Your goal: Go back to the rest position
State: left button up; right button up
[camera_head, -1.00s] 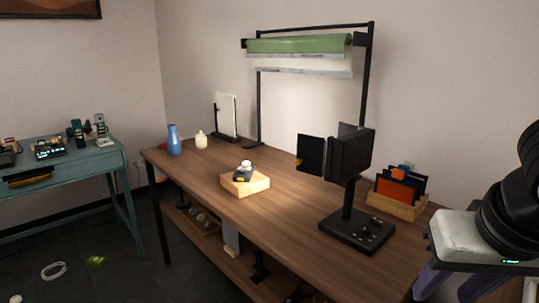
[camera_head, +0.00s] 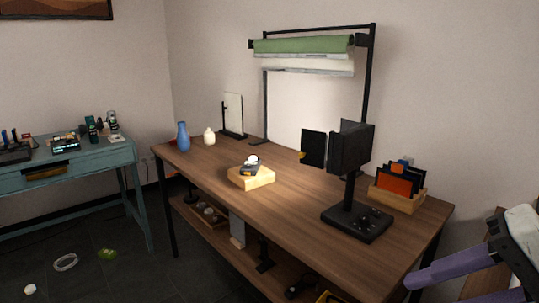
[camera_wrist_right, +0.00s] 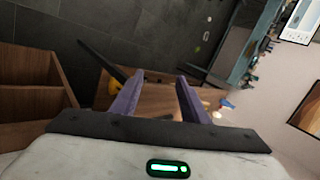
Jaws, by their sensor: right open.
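My right gripper shows in the right wrist view (camera_wrist_right: 160,76), its two purple fingers spread apart with nothing between them. I cannot tell how far the finger is from the table edge. My left gripper is not in view.
On the table stand a black monitor on a stand (camera_head: 350,150), a file organizer (camera_head: 398,188), a small wooden block (camera_head: 252,180) with items on top, and a blue vase (camera_head: 183,137). A teal table (camera_head: 60,180) stands at the left.

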notch_tip(320, 180, down, 22)
jog(key=w+m+t, duration=0.1)
jog(key=w+t, duration=0.1)
jog(key=t, duration=0.2)
jog(key=s+f+n+g+h, duration=0.1)
jog(key=s+f+n+h, duration=0.1)
jog(key=s+f+n, duration=0.6)
jog(key=s+f+n+h, duration=0.2)
jog(key=s+f+n, duration=0.35)
jog(key=f, duration=0.35)
jog(key=w+a+r+m, duration=0.1)
jog(key=w+a+m, duration=0.25)
jog(key=a, duration=0.45)
pick_arm(q)
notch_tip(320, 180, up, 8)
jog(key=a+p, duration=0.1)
jog(key=p, duration=1.2)
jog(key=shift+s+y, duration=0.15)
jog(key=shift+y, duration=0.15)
pick_arm(e)
notch_tip(320, 180, up, 9)
jog(key=s, duration=0.1)
jog(key=shift+f, duration=0.15)
